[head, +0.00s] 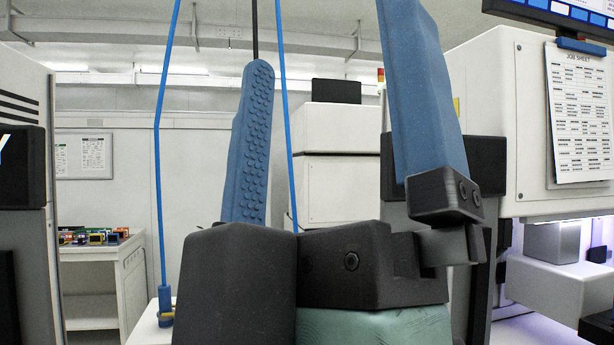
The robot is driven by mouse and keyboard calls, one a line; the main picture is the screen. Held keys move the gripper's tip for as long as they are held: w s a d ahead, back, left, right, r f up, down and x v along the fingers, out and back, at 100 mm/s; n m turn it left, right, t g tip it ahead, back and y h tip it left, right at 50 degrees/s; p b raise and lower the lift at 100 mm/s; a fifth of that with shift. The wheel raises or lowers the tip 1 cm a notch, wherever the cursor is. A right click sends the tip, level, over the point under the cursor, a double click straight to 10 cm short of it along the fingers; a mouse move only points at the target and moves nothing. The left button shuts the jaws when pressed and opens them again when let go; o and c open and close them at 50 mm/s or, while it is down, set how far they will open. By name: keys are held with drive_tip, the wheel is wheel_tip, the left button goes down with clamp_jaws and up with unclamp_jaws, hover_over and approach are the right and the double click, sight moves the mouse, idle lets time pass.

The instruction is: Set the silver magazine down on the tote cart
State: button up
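My gripper (330,50) fills the middle of the head view, very close, with its blue-padded fingers pointing up. The fingers are wide apart and I see nothing held between them. A plain grey, silver-looking box (553,243) sits in the lit bay of the machine at the right; I cannot tell whether it is the silver magazine. No tote cart can be made out for certain. A white surface (145,330) shows at the lower left, mostly hidden behind my gripper.
A white machine (495,120) with a job sheet (580,110) stands at the right. Another machine (25,200) edges in at the left. A white bench (90,270) with several small coloured items stands behind. Thin blue lines (159,150) run upward near my gripper.

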drive_tip(key=w+d+f+m+g+h, duration=0.1)
drive_tip(key=w+f+m+g, duration=0.3)
drive_tip(key=m, duration=0.5)
drive_tip(key=shift+d+f, duration=0.25)
drive_tip(key=shift+f, duration=0.2)
